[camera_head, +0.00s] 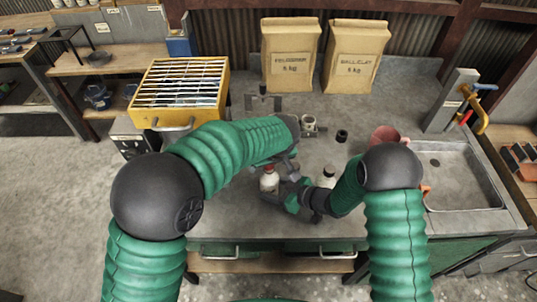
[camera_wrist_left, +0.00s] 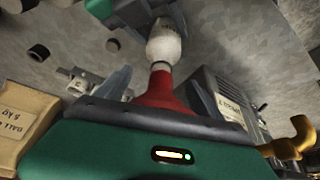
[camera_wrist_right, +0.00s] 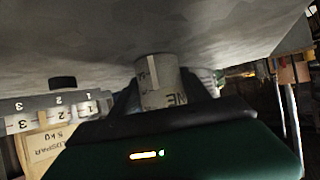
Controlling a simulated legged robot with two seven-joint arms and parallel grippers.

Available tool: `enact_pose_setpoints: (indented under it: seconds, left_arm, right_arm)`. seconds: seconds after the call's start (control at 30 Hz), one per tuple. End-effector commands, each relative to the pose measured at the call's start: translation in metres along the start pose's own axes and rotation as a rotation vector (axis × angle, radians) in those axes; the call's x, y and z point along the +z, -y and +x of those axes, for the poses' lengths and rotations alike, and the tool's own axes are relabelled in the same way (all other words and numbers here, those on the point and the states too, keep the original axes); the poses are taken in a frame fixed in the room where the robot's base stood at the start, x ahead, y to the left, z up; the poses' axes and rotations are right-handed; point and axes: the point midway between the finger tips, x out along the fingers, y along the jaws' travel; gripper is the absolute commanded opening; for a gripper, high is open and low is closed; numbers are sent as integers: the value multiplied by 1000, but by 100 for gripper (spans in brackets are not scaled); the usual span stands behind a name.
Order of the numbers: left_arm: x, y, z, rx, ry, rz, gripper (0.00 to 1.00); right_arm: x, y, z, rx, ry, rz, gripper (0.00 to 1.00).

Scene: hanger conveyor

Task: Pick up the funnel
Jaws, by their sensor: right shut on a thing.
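The red funnel (camera_wrist_left: 162,92) shows in the left wrist view, with its narrow end at the neck of a white bottle (camera_wrist_left: 163,45). I cannot tell whether it is inserted. My left gripper (camera_wrist_left: 160,95) has its jaws around the funnel, with a gap beside the one finger that shows clearly. In the head view the left arm largely hides the funnel. My right gripper (camera_wrist_right: 165,95) is shut on the labelled white bottle (camera_wrist_right: 162,80), which also shows in the head view (camera_head: 269,183) near the bench's front.
Another white bottle (camera_head: 328,176) stands to the right, close to my right arm. A pink mug (camera_head: 384,134), a small black cylinder (camera_head: 342,136) and a sink (camera_head: 450,175) are further right. A yellow rack (camera_head: 180,85) and two paper bags (camera_head: 290,55) stand behind.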

Motion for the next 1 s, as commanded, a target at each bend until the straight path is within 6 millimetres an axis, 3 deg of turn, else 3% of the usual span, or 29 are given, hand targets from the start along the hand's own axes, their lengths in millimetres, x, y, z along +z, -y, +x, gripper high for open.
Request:
enact_pose_setpoints:
  seconds: [0.03,0.2,0.47,0.8,1.0]
  left_arm:
    - [0,0,0,0,0,0,62]
    - [0,0,0,0,0,0,41]
    - [-2,0,-5,1,-2,-1,41]
    - [-31,-1,-73,3,-3,-2,41]
    - [-38,0,-92,0,1,0,41]
  right_arm:
    - [0,0,0,-1,0,0,32]
    - [0,0,0,-1,0,0,32]
    - [0,0,0,-1,0,0,32]
    - [0,0,0,-1,0,0,32]
    - [0,0,0,-1,0,0,32]
